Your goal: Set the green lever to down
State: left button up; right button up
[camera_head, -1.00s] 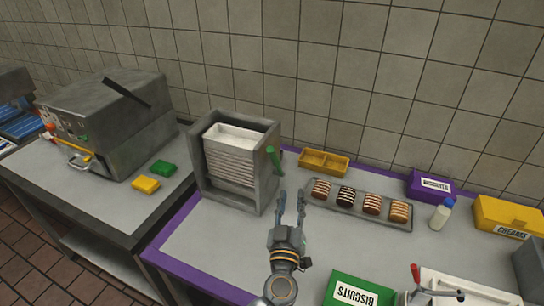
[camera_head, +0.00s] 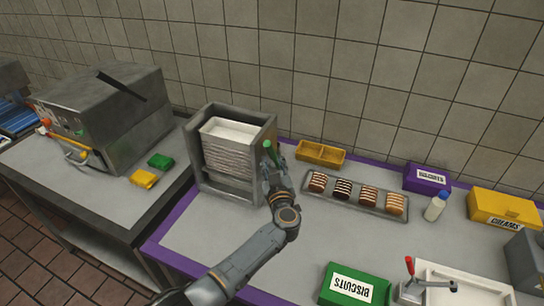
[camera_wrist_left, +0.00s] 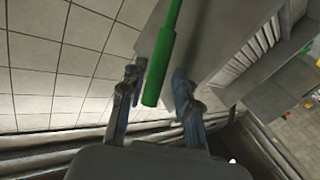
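The green lever (camera_head: 268,146) is on the right side of a grey metal dispenser (camera_head: 187,150) that holds a stack of white trays. In the head view its knob end shows, and my left gripper (camera_head: 272,165) hides part of it. My left arm reaches up from the bottom to the lever. In the left wrist view the green lever (camera_wrist_left: 160,62) runs between the two fingers of my left gripper (camera_wrist_left: 158,78). The fingers are apart, with gaps visible beside the lever. My right gripper is not in view.
To the right of the lever are a yellow tray (camera_head: 320,155) and a metal tray (camera_head: 385,211) of striped biscuits. A green biscuits box (camera_head: 330,290) stands at the front. A grey machine (camera_head: 100,110) stands on the left table. The purple-edged table has free room in front of the dispenser.

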aim_at(273, 157)
pick_arm(q)
jog(key=shift+x, duration=1.25)
grip_shut()
